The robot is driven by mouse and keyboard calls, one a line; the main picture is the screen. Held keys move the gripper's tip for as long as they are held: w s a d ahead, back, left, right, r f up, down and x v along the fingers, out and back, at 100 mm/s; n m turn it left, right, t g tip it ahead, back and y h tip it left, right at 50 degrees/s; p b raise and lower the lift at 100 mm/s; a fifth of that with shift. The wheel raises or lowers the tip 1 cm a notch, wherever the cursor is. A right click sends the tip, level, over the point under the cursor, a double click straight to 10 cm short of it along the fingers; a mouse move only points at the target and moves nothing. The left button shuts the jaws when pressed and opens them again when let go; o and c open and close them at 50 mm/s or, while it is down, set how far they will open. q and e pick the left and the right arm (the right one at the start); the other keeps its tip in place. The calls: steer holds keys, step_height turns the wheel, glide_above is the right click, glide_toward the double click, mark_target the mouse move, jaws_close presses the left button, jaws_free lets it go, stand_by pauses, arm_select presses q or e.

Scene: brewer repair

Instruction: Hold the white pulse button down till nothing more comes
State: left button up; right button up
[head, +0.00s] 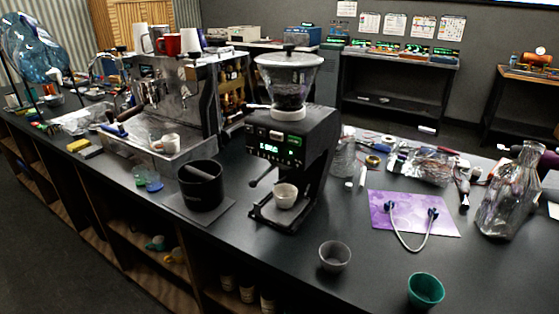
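A black grinder (318,135) stands upright on the dark counter near the middle of the head view. The front panel has a lit green display (270,149) and small pale buttons (277,135). I cannot tell for certain which of them is the white pulse button. A small white cup (285,197) stands on the grinder's base below the panel. Its contents are too small to tell. Neither of my grippers is in view, and nothing touches the panel.
A black knock bin (202,186) stands left of the grinder, with a steel espresso machine (178,105) behind it. A grey cup (334,256) and a green cup (425,290) stand at the front.

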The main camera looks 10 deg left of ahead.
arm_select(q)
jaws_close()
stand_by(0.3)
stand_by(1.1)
